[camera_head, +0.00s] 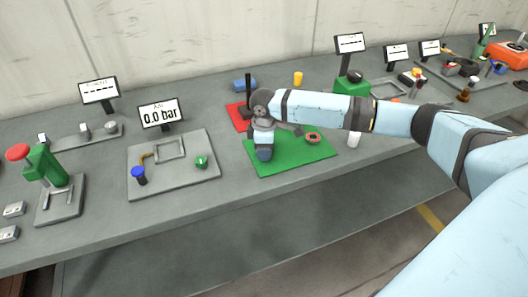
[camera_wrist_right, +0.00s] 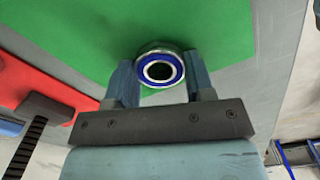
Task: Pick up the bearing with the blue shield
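The bearing with the blue shield (camera_wrist_right: 160,68) shows in the right wrist view as a silver ring with a blue face and a dark-edged bore. My right gripper (camera_wrist_right: 161,72) has one finger on each side of it, with no clear gap on either side. Behind it is the green mat (camera_wrist_right: 205,20); I cannot tell whether the bearing still touches it. In the head view my right gripper (camera_head: 264,154) is low over the green mat (camera_head: 290,163) and hides the bearing. My left gripper is out of view.
A bearing with a red shield (camera_head: 313,138) lies on the mat, right of my gripper. A red plate with a black post (camera_head: 239,117) stands behind left. A white cup-like piece (camera_head: 354,140) stands right of the mat. A gauge fixture (camera_head: 190,185) is at left.

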